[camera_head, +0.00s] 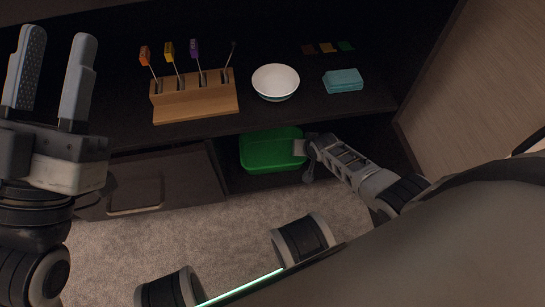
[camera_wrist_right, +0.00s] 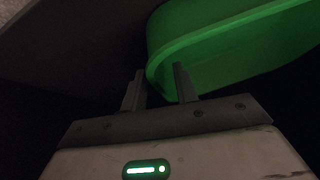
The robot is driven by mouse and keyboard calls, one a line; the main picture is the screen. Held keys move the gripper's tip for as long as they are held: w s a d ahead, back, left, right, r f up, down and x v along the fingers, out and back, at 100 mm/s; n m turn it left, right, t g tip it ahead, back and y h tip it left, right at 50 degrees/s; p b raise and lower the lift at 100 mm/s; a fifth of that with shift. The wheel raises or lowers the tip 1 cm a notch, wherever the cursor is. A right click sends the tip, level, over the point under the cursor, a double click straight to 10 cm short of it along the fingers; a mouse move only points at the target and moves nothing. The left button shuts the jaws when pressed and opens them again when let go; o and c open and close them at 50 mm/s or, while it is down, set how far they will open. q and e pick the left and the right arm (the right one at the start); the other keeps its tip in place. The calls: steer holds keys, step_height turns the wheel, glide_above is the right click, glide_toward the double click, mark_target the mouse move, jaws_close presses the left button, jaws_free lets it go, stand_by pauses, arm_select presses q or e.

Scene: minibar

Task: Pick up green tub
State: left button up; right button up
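The green tub (camera_head: 270,152) sits in the open compartment below the counter. Its rim and side fill the upper right of the right wrist view (camera_wrist_right: 225,45). My right gripper (camera_head: 299,147) is at the tub's right end. In the wrist view its two fingers (camera_wrist_right: 158,80) are apart, with the tub's near corner at the gap between them. One finger overlaps the tub's side; contact is not clear. My left gripper (camera_head: 52,75) is open and empty, raised at the left, away from the tub.
On the counter stand a wooden block (camera_head: 195,98) with several coloured-handled utensils, a white bowl (camera_head: 275,80) and a teal stack (camera_head: 343,81). The counter edge overhangs the compartment. A wooden panel (camera_head: 470,70) stands at the right. The carpet (camera_head: 200,235) in front looks clear.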

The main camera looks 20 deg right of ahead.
steer(key=shift+w+f, duration=0.2)
jaws_close()
arm_select(q)
steer(key=shift+s+r+m+h, duration=0.25)
steer(key=shift+r+m+h, duration=0.15)
steer(key=shift+m+h, duration=0.25)
